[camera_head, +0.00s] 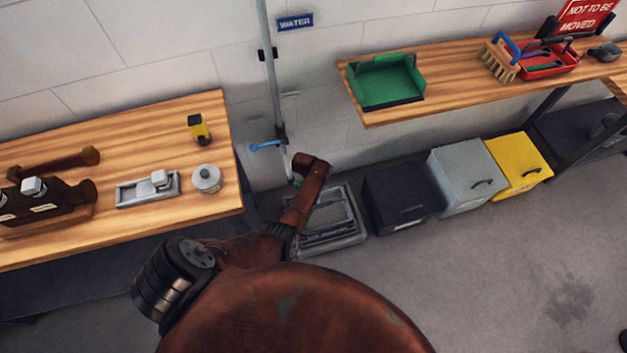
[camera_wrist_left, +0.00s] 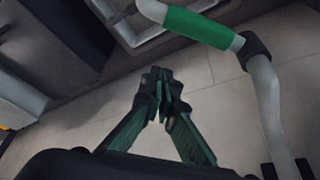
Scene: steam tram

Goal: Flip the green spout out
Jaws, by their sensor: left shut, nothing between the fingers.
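The green-sleeved spout (camera_wrist_left: 200,27) crosses the upper part of the left wrist view. Its bare grey end bends down at the left, over a grey basin. At the right a dark collar joins it to a grey pipe (camera_wrist_left: 270,110). My left gripper (camera_wrist_left: 163,82) is shut and empty, below and apart from the green sleeve in that picture. In the head view my brown arm hides this gripper and most of the spout. The upright water pipe (camera_head: 272,90) with a blue lever (camera_head: 267,145) runs down the wall there. My right gripper is not in view.
The grey basin (camera_head: 350,238) stands on the floor beside a black bin (camera_head: 398,190), a grey bin (camera_head: 465,170) and a yellow bin (camera_head: 520,163). A wooden bench (camera_head: 215,125) is at the left, a wooden shelf (camera_head: 455,75) at the right.

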